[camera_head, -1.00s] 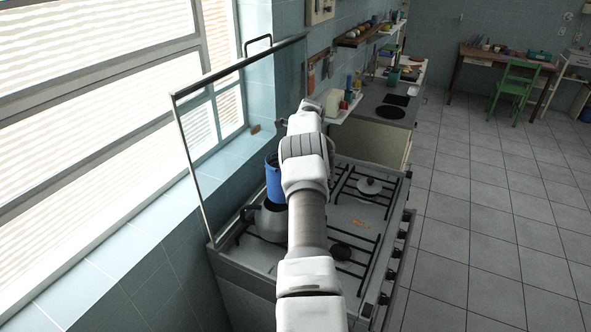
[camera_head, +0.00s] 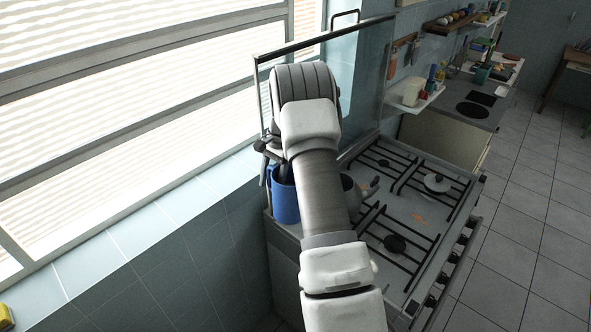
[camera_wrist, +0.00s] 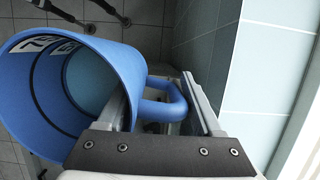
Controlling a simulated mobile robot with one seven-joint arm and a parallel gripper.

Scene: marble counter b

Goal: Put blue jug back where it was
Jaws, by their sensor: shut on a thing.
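The blue jug (camera_head: 285,203) hangs from my gripper (camera_head: 270,152) at the stove's left side, near the tiled wall under the window. My arm hides part of it. In the wrist view the jug (camera_wrist: 25,95) fills the left side, with its open mouth facing the camera. Its loop handle (camera_wrist: 172,100) lies between the two fingers of my gripper (camera_wrist: 160,85), which is shut on it. Whether the jug's base touches anything is hidden.
A tiled ledge (camera_head: 150,222) runs under the window. A yellow object (camera_head: 5,318) sits at lower left.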

